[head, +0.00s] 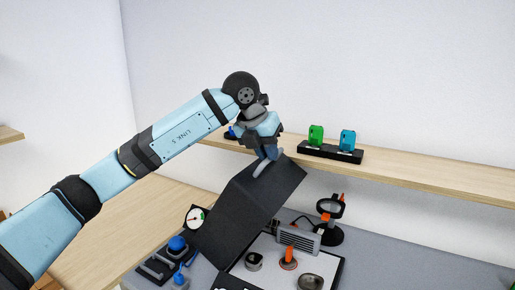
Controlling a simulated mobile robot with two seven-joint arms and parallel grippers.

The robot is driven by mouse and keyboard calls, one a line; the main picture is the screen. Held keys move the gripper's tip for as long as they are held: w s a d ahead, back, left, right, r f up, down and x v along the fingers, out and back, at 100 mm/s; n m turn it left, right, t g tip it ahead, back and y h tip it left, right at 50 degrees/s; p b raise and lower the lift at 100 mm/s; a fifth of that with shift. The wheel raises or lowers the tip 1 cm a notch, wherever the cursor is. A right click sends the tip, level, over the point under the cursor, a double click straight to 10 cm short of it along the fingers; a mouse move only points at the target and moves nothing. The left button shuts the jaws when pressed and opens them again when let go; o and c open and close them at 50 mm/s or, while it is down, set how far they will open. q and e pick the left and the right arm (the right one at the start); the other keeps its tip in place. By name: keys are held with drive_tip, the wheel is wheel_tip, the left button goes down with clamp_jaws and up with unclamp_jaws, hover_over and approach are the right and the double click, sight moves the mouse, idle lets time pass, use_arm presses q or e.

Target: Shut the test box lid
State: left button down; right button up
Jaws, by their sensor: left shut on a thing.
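The test box lid (235,214) is a large dark grey panel in the middle of the head view. It stands raised and tilted, with its upper edge near the shelf. My left gripper (263,162) is at the upper edge of the lid and is shut on it. The exact grip is partly hidden by the gripper itself. The box body below and behind the lid is mostly hidden. My right gripper is not in view.
A wooden shelf (420,182) holds a black stand (318,151) with a green earpiece (316,134) and a blue earpiece (347,140). A round gauge (196,217), a magnifier (331,208), a grey vented block (298,239) and small parts crowd the bench around the lid.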

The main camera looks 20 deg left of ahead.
use_arm(q)
drive_tip(key=shift+d, duration=0.1)
drive_tip(key=c, duration=1.1)
unclamp_jaws()
drive_tip(key=b+v, duration=0.1)
drive_tip(key=v, duration=1.3)
drive_tip(key=shift+f, duration=0.1)
drive_tip(key=shift+s, duration=0.1)
